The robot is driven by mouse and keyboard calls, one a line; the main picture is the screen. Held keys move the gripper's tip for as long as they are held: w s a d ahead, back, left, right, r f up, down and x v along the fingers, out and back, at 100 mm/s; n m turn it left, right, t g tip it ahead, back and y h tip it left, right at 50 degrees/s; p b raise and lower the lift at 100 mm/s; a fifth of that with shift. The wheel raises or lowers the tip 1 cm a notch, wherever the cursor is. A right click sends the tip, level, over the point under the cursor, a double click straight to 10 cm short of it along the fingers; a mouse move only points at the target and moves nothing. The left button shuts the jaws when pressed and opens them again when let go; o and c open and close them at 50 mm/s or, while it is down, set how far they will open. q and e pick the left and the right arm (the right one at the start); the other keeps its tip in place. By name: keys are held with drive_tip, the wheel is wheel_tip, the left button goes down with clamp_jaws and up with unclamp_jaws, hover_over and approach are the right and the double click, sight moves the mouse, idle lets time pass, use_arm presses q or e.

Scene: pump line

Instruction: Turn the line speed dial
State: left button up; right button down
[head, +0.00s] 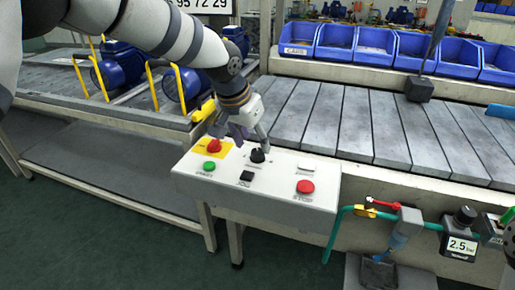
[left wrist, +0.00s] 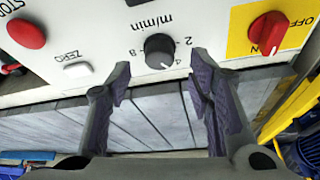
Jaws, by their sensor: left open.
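The line speed dial is a black round knob (head: 257,155) on the white control panel (head: 228,185). In the left wrist view the dial (left wrist: 160,51) has a light pointer mark aimed near the printed 4, on a scale marked m/min. My left gripper (head: 250,138) is just behind the dial in the head view. In the left wrist view its two fingers (left wrist: 160,82) are spread apart, with the dial just beyond the gap between the tips. The fingers look empty, and I cannot tell whether either tip touches the panel. My right gripper is not in view.
The panel also has a red switch on yellow (head: 213,146), a green button (head: 208,166), a black button (head: 246,176) and a red stop button (head: 305,186). A slatted conveyor (head: 345,125) lies behind. Blue bins (head: 335,42) stand further back. Pipework (head: 385,212) is at right.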

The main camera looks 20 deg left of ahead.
sight(257, 151)
use_arm(q)
drive_tip(key=x, duration=0.3)
drive_tip(key=shift+d+f, duration=0.1)
drive_tip(key=shift+f, duration=0.15)
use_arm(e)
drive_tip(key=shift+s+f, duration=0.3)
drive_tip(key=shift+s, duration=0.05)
use_arm(q)
clamp_jaws()
